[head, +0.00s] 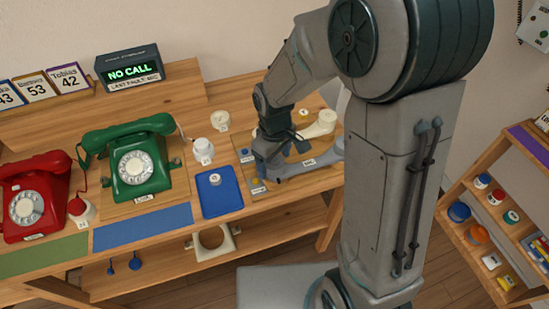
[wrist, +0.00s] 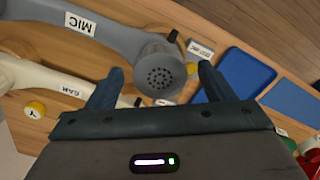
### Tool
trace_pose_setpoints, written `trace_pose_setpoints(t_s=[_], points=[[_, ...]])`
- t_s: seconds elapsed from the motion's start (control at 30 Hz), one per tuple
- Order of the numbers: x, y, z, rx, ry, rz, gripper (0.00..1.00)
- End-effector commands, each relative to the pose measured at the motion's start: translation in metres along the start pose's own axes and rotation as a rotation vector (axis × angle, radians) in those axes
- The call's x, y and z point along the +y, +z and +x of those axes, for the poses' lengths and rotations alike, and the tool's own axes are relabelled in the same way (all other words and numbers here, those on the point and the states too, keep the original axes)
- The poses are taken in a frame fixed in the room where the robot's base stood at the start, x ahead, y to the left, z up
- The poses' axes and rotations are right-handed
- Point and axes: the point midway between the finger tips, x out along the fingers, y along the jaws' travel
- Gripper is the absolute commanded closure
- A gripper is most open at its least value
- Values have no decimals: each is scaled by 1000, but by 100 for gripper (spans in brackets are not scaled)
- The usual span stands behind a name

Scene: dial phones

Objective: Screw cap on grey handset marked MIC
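The grey handset (head: 312,168) marked MIC lies on a wooden board on the table. In the wrist view the grey handset (wrist: 115,38) runs in from the upper left, its MIC label near the top. A round grey perforated face (wrist: 160,80) shows at its near end; I cannot tell whether this is a separate cap or how firmly it sits. My gripper (wrist: 158,84) is open, with one finger on each side of this end and visible gaps. In the head view my gripper (head: 268,155) is over the left end of the handset, partly hiding it.
A cream handset (wrist: 60,82) marked EAR lies beside the grey one. A blue tray (head: 232,198) holding a small pale round part (head: 214,180) is left of the board. Green (head: 140,165) and red (head: 32,200) phones stand further left.

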Motion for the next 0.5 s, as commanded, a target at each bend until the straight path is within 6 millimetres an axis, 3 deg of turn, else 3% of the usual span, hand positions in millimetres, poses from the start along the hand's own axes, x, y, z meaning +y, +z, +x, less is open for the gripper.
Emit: trace_pose_setpoints(t_s=[0.27, 0.5], points=[[0, 0, -2, 1, 1, 0, 25], [1, -1, -34, 5, 3, 0, 25]])
